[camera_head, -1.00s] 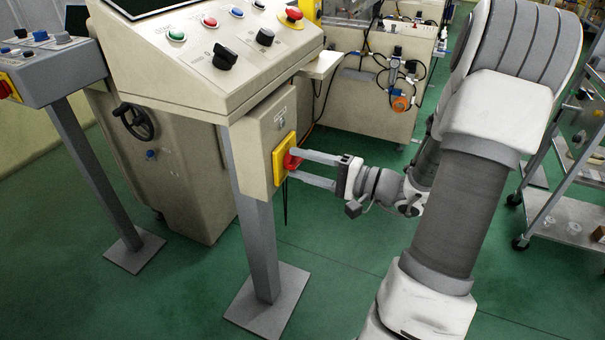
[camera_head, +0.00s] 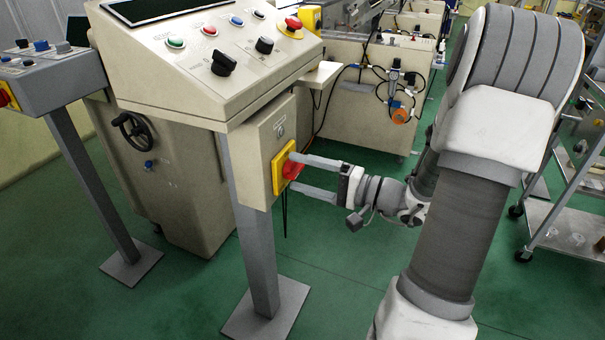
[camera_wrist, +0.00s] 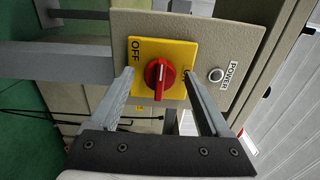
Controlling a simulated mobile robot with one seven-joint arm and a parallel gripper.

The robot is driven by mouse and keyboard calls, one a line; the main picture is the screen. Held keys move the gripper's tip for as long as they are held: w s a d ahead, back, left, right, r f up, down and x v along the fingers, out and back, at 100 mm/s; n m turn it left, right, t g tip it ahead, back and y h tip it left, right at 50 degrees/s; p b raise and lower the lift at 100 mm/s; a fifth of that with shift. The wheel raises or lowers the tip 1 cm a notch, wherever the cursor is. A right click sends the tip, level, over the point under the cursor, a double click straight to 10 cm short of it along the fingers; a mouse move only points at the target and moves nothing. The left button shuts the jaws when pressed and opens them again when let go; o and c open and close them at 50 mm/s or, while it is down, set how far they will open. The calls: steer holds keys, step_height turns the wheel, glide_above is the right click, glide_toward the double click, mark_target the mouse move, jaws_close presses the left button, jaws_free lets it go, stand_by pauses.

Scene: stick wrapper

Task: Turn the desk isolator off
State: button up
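The desk isolator is a red rotary knob (camera_wrist: 159,76) on a yellow plate (camera_wrist: 146,47), fixed to the side of a beige box under the sloped control desk. The plate also shows in the head view (camera_head: 279,172). In the wrist view OFF is printed on the plate's left side. The right label is mostly hidden by a finger. The knob's ridge runs roughly up and down there. My gripper (camera_head: 296,172) is open, with one finger on each side of the knob. In the wrist view (camera_wrist: 158,77) gaps show between both fingers and the knob.
The control desk (camera_head: 190,75) overhangs the box, with buttons and black selectors on top. A grey post (camera_head: 252,215) stands below. A round POWER part (camera_wrist: 216,75) sits beside the plate. A metal cart (camera_head: 570,190) stands at the right. Green floor is open beneath my arm.

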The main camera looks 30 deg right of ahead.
stand_by(0.4)
steer(key=p+v, duration=0.3)
steer(key=v, duration=1.4)
steer(key=shift+s, duration=0.2)
steer(key=shift+d, duration=0.1)
